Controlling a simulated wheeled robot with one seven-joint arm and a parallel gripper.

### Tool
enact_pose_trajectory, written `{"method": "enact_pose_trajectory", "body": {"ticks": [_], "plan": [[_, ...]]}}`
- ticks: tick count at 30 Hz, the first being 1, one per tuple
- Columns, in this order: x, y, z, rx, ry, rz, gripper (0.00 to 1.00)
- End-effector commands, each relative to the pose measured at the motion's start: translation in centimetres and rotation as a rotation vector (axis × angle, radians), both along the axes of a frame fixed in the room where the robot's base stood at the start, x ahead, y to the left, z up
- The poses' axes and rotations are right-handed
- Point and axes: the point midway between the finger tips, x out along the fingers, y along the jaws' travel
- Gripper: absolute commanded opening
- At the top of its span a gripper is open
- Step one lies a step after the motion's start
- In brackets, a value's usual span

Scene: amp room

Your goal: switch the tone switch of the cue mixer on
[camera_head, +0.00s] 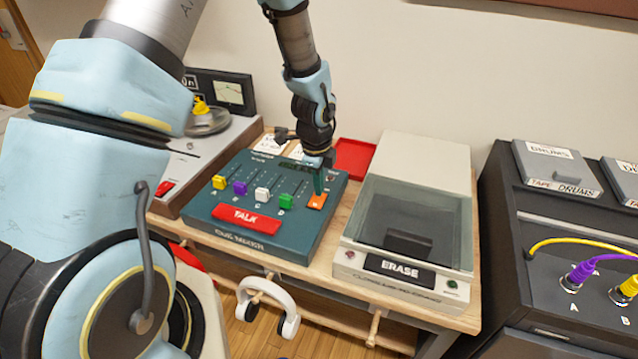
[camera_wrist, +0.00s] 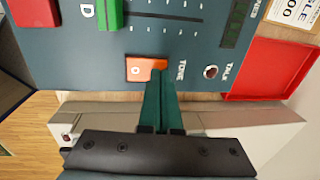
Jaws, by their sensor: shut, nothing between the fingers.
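The cue mixer (camera_head: 228,217) is a teal console on the wooden bench, with coloured fader caps and a red TALK bar (camera_head: 245,218). Its tone switch (camera_head: 317,201) is a small orange rocker near the right edge. In the wrist view the tone switch (camera_wrist: 140,69) shows a white mark at its left end, beside the word TONE. My gripper (camera_head: 319,186) points down over the mixer's right edge. In the wrist view my gripper (camera_wrist: 160,80) has its dark green fingers together and empty, the tips at the switch's right end. I cannot tell whether they touch it.
A grey eraser box (camera_head: 415,190) with a clear lid stands close to the mixer's right. A red tray (camera_head: 355,158) lies behind. A tape machine (camera_head: 200,150) stands to the left. White headphones (camera_head: 268,296) hang below the bench front.

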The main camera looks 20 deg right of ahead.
Motion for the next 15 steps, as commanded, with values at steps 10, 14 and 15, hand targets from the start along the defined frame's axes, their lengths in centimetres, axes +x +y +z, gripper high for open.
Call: {"method": "enact_pose_trajectory", "body": {"ticks": [10, 14, 15], "plan": [[0.02, -0.02, -0.25, 0.0, 0.0, 0.0, 0.0], [0.17, -0.13, -1.04, 0.0, 0.0, 0.0, 0.0], [0.17, -0.15, -0.79, 0.0, 0.0, -0.001, 0.0]]}}
